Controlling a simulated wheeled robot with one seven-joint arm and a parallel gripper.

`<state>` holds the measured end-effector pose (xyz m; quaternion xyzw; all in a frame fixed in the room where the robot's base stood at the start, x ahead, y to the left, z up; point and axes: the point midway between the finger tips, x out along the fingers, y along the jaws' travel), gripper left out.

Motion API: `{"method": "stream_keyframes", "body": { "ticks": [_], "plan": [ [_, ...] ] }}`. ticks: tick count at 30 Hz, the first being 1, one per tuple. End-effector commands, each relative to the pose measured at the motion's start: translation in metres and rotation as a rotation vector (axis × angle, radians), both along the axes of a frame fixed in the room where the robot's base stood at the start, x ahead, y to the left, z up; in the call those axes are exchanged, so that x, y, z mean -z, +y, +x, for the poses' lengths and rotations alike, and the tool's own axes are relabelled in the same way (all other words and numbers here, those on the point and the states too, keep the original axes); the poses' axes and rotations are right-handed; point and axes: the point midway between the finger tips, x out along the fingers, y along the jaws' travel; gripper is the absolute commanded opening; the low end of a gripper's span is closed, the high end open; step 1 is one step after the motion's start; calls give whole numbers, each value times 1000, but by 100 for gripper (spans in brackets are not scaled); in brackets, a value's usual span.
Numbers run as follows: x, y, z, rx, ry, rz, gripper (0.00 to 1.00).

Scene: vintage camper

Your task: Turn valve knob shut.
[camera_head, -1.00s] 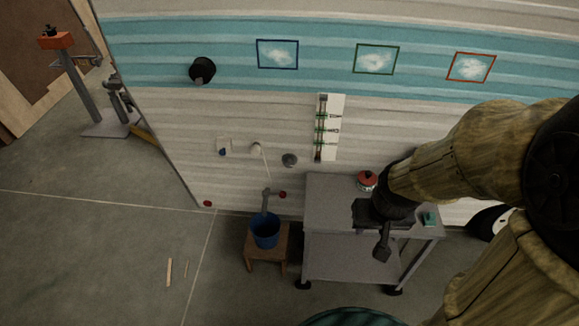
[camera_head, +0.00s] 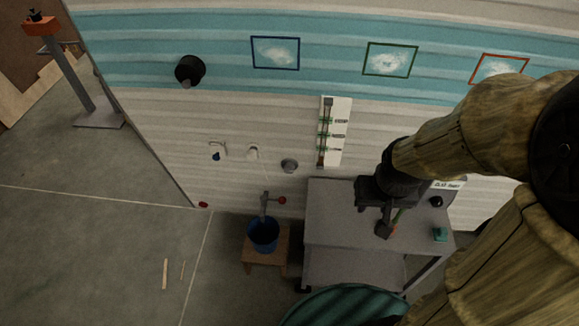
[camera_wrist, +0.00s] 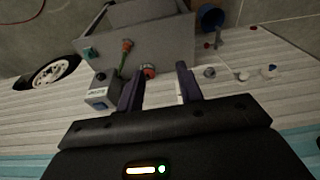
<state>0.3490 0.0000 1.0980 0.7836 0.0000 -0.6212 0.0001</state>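A grey tap with a red knob (camera_head: 282,200) stands out from the camper wall above a blue bucket (camera_head: 263,233). The red knob shows small in the wrist view (camera_wrist: 207,45). A labelled box with a black knob (camera_head: 436,201) stands at the cart's right back; the label is not fully readable. Its black knob also shows in the wrist view (camera_wrist: 100,77). My gripper (camera_wrist: 159,70) is open and empty, its fingers apart. In the head view my gripper (camera_head: 387,222) is over the cart, right of the tap and touching neither knob. A red-topped object (camera_wrist: 148,70) shows between the fingers, beyond them.
The grey cart (camera_head: 330,215) stands against the wall, with a green block (camera_head: 440,234) on it. The bucket sits on a wooden stool (camera_head: 282,245). A tool strip (camera_head: 334,130) and a grey round fitting (camera_head: 289,166) are on the wall. The floor at left is mostly clear.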

Motion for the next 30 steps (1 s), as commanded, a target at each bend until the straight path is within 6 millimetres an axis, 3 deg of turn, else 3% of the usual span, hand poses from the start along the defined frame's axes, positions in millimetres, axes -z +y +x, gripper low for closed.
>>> {"method": "stream_keyframes", "body": {
  "ticks": [7, 11, 14, 17, 24, 30],
  "plan": [
    [0, 0, 0, 0, 0, 0, 36],
    [5, 2, 4, 0, -10, 3, 61],
    [19, 11, 19, 2, -47, 17, 61],
    [44, 27, 47, 13, -122, 43, 61],
    [122, 85, 136, 80, -388, 153, 61],
    [184, 135, 191, 163, -608, 252, 61]
  ]
}}
